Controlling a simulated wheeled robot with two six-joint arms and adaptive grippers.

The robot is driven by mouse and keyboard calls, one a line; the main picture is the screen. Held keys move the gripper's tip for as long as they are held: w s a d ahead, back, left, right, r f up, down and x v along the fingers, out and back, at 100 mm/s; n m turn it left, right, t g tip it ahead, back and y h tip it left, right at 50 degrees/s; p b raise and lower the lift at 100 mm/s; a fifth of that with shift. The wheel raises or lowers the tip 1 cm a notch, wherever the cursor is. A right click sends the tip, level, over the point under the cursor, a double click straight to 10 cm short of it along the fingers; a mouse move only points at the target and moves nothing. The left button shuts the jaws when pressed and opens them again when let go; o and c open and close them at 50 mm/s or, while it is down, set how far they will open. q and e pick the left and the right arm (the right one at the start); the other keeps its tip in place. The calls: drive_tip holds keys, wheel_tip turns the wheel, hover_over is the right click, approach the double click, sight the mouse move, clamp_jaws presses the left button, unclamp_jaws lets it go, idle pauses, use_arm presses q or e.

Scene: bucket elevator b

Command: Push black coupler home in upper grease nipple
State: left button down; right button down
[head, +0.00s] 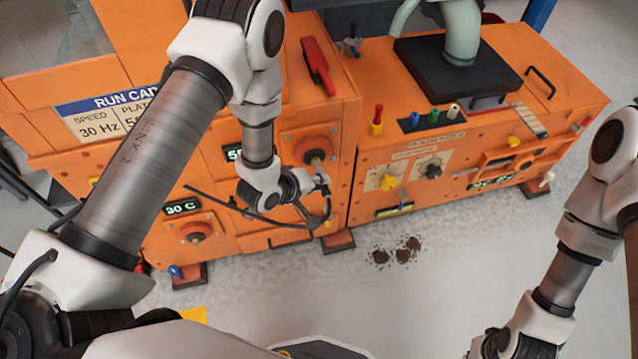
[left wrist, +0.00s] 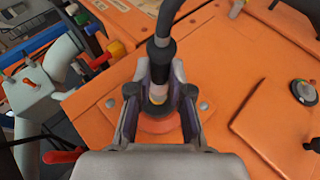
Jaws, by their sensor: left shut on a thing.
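The black coupler (left wrist: 161,62), with a dark hose running up from it, stands between the fingers of my left gripper (left wrist: 160,88) in the left wrist view. The gripper is shut on it. A pale brass-coloured piece shows at the coupler's end, over the red-orange round bearing housing (left wrist: 160,124). Whether the coupler is fully seated on the nipple cannot be told. In the head view my left gripper (head: 318,184) is at the upper bearing housing (head: 312,143) on the orange machine; the nipple is hidden there. My right gripper (head: 494,344) is at the bottom right, its fingers unclear.
A lower bearing housing (head: 196,231) sits on the machine's left front, below a "30 C" display (head: 180,208). A red-handled tool (head: 317,65) lies on top. Dark dirt spots (head: 402,254) mark the floor, which is otherwise clear in front.

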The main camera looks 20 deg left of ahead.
use_arm(q)
drive_tip(key=shift+w+a, duration=0.5)
drive_tip(key=shift+w, duration=0.3)
drive_tip(key=c, duration=1)
unclamp_jaws()
drive_tip(key=v, duration=1.2)
drive_tip(key=shift+a, duration=0.1)
